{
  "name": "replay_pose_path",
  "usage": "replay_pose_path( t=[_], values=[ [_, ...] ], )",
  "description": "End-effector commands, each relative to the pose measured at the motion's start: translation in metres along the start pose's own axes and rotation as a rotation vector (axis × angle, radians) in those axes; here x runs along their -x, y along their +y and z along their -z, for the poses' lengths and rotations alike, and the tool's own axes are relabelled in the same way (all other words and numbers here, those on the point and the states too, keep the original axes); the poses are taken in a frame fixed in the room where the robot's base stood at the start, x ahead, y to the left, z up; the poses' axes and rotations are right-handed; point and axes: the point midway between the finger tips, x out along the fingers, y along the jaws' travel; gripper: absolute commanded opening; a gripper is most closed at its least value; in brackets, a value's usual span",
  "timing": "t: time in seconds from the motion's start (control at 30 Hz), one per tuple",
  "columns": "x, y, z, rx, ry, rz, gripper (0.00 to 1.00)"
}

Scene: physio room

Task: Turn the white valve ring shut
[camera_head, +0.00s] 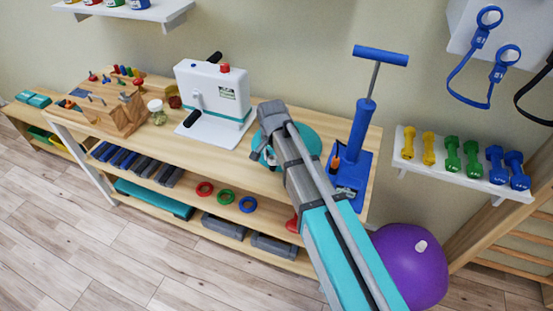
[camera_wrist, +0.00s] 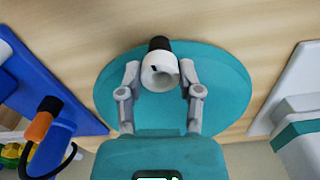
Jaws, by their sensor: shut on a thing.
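The white valve ring (camera_wrist: 160,72) shows in the wrist view, between the two grey fingers of my gripper (camera_wrist: 160,84). The fingers are shut on it, one on each side. A dark cylindrical part (camera_wrist: 160,43) sticks out beyond the ring. Below and around it is a round teal base (camera_wrist: 222,84) on the wooden table. In the head view, my arm covers the ring and only part of the teal base (camera_head: 309,140) shows. How far the ring is turned cannot be told.
On the wooden table (camera_head: 158,133), a white crank machine (camera_head: 211,90) stands left of my arm. A blue pump (camera_head: 362,128) with a T-handle stands close on the right. A shelf of dumbbells (camera_head: 405,158) and a purple ball (camera_head: 412,265) are further right.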

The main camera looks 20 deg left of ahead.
Motion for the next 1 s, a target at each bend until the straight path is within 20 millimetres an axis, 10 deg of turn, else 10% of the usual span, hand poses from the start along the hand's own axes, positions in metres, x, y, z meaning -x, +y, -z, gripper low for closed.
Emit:
replay_pose_path(
  t=[0.8, 0.83, 1.0],
  values=[
    [-0.0001, 0.0006, 0.0001, -0.17, 0.001, -0.002, 0.0],
    [-0.0001, 0.0006, 0.0001, -0.17, 0.001, -0.002, 0.5],
    [-0.0001, 0.0003, 0.0, -0.169, 0.001, -0.001, 0.81]
  ],
)
